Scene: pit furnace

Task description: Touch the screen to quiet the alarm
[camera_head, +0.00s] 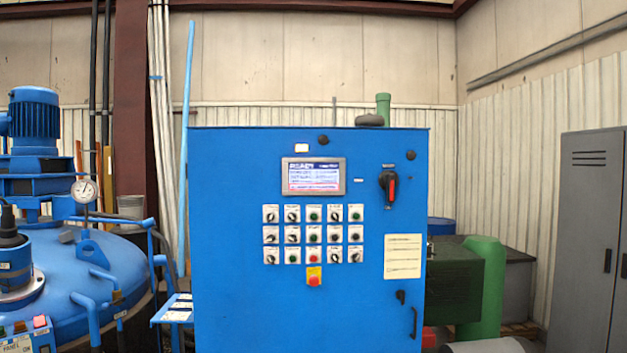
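A tall blue control cabinet (228,240) stands in the middle of the head view, facing me. The screen (313,176) is set in its upper front, in a grey frame. It is lit, with dark text lines on a pale ground, a dark blue band at the top and a reddish line near the bottom. The text is too small to read fully. Nothing covers the screen. Neither my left gripper nor my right gripper shows in this view.
Below the screen are rows of knobs and buttons (313,235) and a red button on yellow (314,276). A red-black rotary switch (389,186) sits at right. A blue furnace lid (85,285) stands left, with a small shelf (174,312) between. A grey locker (585,240) stands far right.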

